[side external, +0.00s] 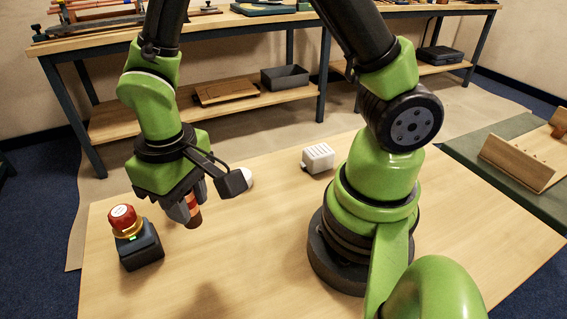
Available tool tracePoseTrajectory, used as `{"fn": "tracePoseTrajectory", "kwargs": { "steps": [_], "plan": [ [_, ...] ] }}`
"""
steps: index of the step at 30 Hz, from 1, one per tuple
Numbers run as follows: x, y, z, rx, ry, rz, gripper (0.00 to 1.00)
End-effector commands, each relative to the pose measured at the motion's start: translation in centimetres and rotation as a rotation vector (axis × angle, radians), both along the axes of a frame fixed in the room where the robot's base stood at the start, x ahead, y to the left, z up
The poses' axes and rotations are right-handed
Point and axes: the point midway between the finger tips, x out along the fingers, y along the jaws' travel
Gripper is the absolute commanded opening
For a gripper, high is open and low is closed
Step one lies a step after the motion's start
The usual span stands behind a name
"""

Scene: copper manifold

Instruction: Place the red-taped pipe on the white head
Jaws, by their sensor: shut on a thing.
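My gripper (187,208) is low over the left part of the wooden table, pointing down. It is shut on the red-taped pipe (193,213), a short copper-brown piece with a red-orange band, partly hidden by the fingers. The pipe hangs roughly upright; I cannot tell whether its lower end touches the table. A rounded white thing (247,178), which may be the white head, shows to the right of my gripper, partly hidden behind the dark wrist camera. A small white slotted block (318,157) sits farther right, near the table's back edge.
A red push button (123,216) with a yellow collar stands on a dark box (141,247), close to the left of my gripper. The front middle of the table (270,265) is clear. Behind is a workbench (215,22) with a grey bin (285,78) on its shelf.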

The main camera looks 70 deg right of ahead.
Motion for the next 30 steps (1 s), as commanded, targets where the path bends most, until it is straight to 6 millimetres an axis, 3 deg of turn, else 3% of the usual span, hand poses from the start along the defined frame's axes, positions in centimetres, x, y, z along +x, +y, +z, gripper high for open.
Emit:
{"fn": "tracePoseTrajectory", "kwargs": {
  "steps": [5,9,14,18,24,30],
  "plan": [
    [1.2,-4.0,0.6,0.001,-0.002,-0.146,0.06],
    [1.6,-9.4,1.4,0.001,-0.002,-0.339,0.06],
    [0.7,-15.7,2.3,0.0,-0.002,-0.567,0.06],
    [-1.3,-20.7,3.1,0.0,-0.001,-0.769,0.06],
    [-5.7,-26.6,4.2,0.0,-0.003,-1.046,0.06],
    [-9.7,-29.7,4.8,0.0,-0.001,-1.242,0.06]
  ]
}}
